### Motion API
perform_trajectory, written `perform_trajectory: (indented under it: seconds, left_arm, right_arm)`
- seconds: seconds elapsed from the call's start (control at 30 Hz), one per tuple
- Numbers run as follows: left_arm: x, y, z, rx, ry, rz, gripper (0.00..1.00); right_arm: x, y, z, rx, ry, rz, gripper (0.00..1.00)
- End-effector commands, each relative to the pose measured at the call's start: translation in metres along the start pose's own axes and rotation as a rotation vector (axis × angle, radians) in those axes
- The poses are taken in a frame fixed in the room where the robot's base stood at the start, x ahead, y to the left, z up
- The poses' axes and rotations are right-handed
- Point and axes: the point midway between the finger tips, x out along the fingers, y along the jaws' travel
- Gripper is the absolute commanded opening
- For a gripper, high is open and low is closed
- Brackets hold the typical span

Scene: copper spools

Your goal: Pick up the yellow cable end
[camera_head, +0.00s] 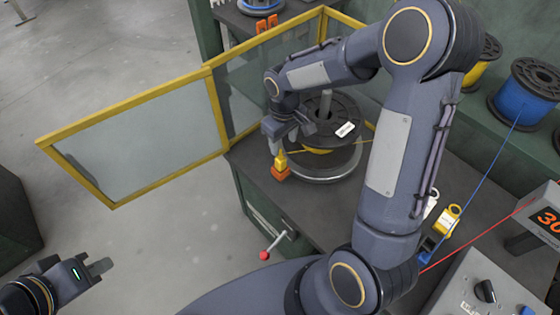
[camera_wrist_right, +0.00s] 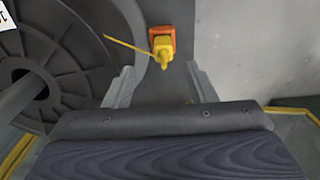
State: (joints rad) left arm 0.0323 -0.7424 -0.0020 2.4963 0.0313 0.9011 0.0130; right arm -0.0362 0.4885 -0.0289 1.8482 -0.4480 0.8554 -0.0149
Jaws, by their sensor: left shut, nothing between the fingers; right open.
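The yellow cable end (camera_head: 281,158) sits upright in an orange holder (camera_head: 281,173) at the table's corner, beside the black spool (camera_head: 345,110). In the right wrist view the yellow cable end (camera_wrist_right: 163,50) shows ahead of the fingertips, roughly centred between them, with a thin yellow cable (camera_wrist_right: 125,47) running left from it. My right gripper (camera_head: 278,141) is open and empty, just above the cable end; its two fingers show in the wrist view (camera_wrist_right: 163,78). My left gripper (camera_head: 100,267) is shut and empty at the lower left, far from the table.
The spool stands on a round grey base (camera_head: 335,175). A yellow-framed clear guard (camera_head: 140,135) borders the table. A red-knobbed lever (camera_head: 265,255) sticks out in front. A blue spool (camera_head: 525,95) and a control box (camera_head: 485,290) are at right. Open floor lies left.

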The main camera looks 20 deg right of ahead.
Motion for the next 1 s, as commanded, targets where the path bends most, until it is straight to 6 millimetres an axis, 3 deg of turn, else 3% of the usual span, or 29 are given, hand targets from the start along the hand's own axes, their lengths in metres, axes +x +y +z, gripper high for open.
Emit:
perform_trajectory:
  seconds: [0.6,0.9,1.0]
  left_arm:
    - [-0.013,0.006,-0.006,0.000,0.000,0.000,0.00]
    - [-0.013,0.006,-0.006,0.000,0.000,0.000,0.00]
    - [-0.013,0.006,-0.006,0.000,0.000,0.000,0.00]
  right_arm:
    - [0.074,-0.005,-0.007,-0.006,-0.009,0.002,0.51]
    - [0.081,-0.005,-0.007,-0.005,-0.005,0.002,0.51]
    - [0.081,-0.005,-0.007,-0.005,-0.005,0.002,0.39]
